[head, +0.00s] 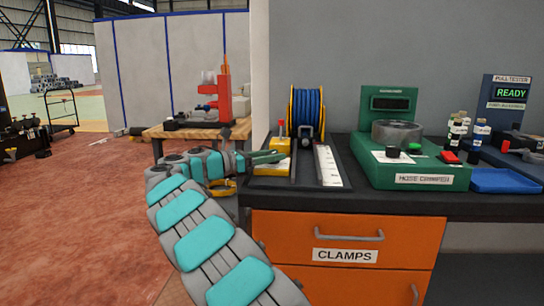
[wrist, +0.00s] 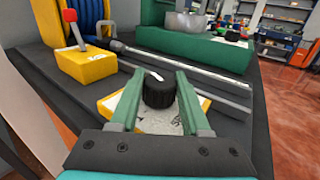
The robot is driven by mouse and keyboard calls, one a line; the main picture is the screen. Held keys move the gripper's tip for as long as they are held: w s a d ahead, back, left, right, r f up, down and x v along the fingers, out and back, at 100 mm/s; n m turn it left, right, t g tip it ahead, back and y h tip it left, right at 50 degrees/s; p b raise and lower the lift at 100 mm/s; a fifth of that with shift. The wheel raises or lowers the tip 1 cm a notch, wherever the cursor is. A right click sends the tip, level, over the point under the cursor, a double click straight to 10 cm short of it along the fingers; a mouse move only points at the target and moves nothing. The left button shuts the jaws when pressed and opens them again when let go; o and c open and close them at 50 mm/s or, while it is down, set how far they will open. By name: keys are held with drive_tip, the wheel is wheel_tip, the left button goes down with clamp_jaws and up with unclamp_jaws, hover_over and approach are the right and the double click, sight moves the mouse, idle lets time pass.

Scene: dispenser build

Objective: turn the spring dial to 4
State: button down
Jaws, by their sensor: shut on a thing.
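The spring dial is a black ribbed knob (wrist: 158,92) on a yellow box with a white printed plate (wrist: 155,122) in the wrist view. A white pointer mark shows on the knob's top, toward its far left side. The plate's figures are partly covered by knob and fingers, and I cannot read which one the mark faces. My gripper (wrist: 158,84) is shut on the knob, one green finger on each side. In the head view my gripper (head: 268,157) reaches in from the left over the bench's left end; the knob cannot be made out there.
A yellow box with a red-tipped lever (wrist: 85,62) stands beyond the dial, beside a blue hose reel (head: 307,108). A long rod and a white ruled strip (head: 327,166) lie nearby. The green hose crimper (head: 420,172) stands to the right. Orange drawers are below.

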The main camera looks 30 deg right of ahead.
drive_tip(key=shift+f+m+g, duration=0.1)
drive_tip(key=shift+m+g, duration=0.5)
drive_tip(key=shift+g, duration=0.3)
drive_tip(key=shift+m+g+y, duration=0.4)
drive_tip(key=shift+m+g, duration=0.6)
drive_tip(key=shift+g, duration=0.5)
drive_tip(key=shift+c, duration=1.9)
unclamp_jaws()
